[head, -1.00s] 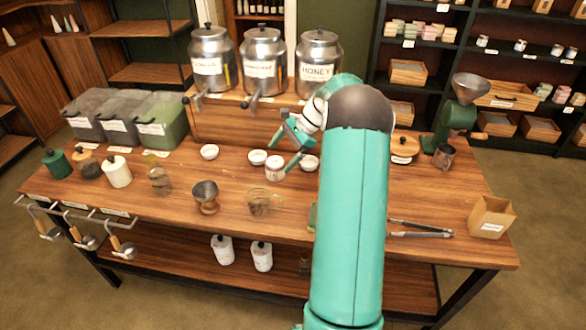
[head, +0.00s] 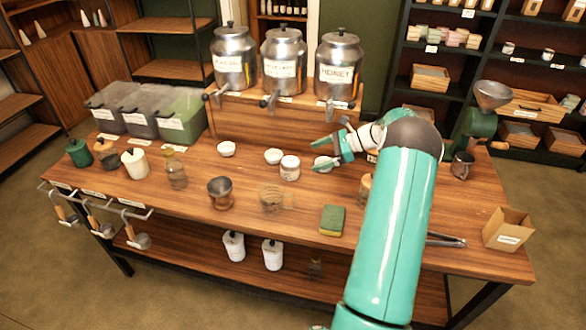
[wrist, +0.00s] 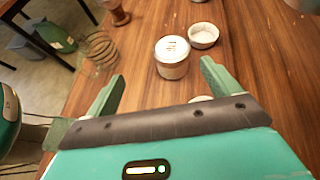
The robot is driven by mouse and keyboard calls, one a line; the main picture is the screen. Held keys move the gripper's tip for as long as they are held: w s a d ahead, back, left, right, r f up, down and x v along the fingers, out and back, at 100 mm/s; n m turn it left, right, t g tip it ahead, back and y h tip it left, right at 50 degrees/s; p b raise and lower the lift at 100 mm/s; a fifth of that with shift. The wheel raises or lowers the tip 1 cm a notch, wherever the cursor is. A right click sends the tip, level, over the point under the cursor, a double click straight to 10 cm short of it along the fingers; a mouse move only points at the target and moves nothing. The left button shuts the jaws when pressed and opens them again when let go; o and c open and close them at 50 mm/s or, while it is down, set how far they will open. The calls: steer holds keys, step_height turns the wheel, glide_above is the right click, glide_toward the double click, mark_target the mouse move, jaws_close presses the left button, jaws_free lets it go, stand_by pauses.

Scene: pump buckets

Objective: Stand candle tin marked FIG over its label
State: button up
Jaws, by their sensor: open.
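A white candle tin (head: 290,168) stands upright on the wooden table among small white bowls. Dark marking shows on it, too small to read surely as FIG. My gripper (head: 318,156) is open and empty, just right of the tin in the head view. In the wrist view the tin (wrist: 172,68) stands ahead of the open fingers (wrist: 160,85), roughly in line with the gap and apart from both. I cannot make out which label on the table belongs to the tin.
Metal urns (head: 338,68) stand on a raised shelf behind.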

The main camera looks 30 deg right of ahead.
mark_target(290, 166)
steer(key=d, duration=0.1)
steer(key=f, duration=0.1)
steer(key=d+f+m+t, duration=0.1)
steer(key=shift+s+d, duration=0.3)
steer(key=shift+d, duration=0.05)
steer(key=x, duration=1.3)
steer(key=shift+w+a+f, duration=0.1)
steer(key=shift+w, duration=0.15)
steer(key=c, duration=1.2)
steer(key=shift+c, duration=0.4)
